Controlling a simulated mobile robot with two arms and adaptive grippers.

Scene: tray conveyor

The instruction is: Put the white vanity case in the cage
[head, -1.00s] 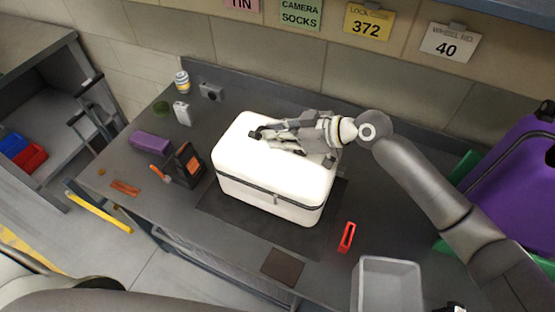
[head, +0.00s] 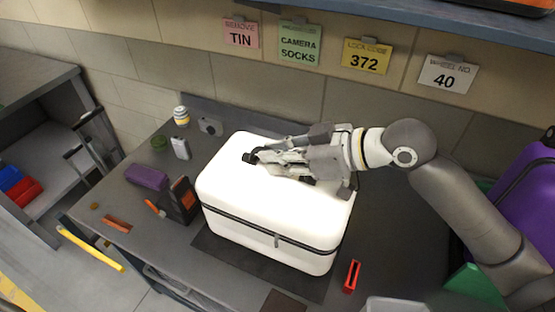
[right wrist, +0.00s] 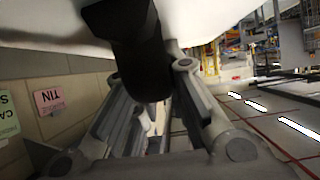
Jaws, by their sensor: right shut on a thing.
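The white vanity case (head: 265,215) is a large white box with a dark seam and a front latch. In the head view it hangs a little above the dark mat (head: 215,250) on the workbench, roughly level. My right gripper (head: 268,159) is over the lid and shut on the case's dark top handle, which it partly hides. In the right wrist view, the black handle (right wrist: 140,50) lies between the fingers, with the white case (right wrist: 60,22) along the top. My left gripper is out of view. I cannot make out the cage.
The workbench (head: 390,240) holds a black-and-orange device (head: 183,200), a purple case (head: 147,177), small containers and a red object (head: 352,276). A grey tray (head: 395,305) is at the bottom edge. A purple suitcase (head: 525,205) stands at right. A wall with hanging signs closes the back.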

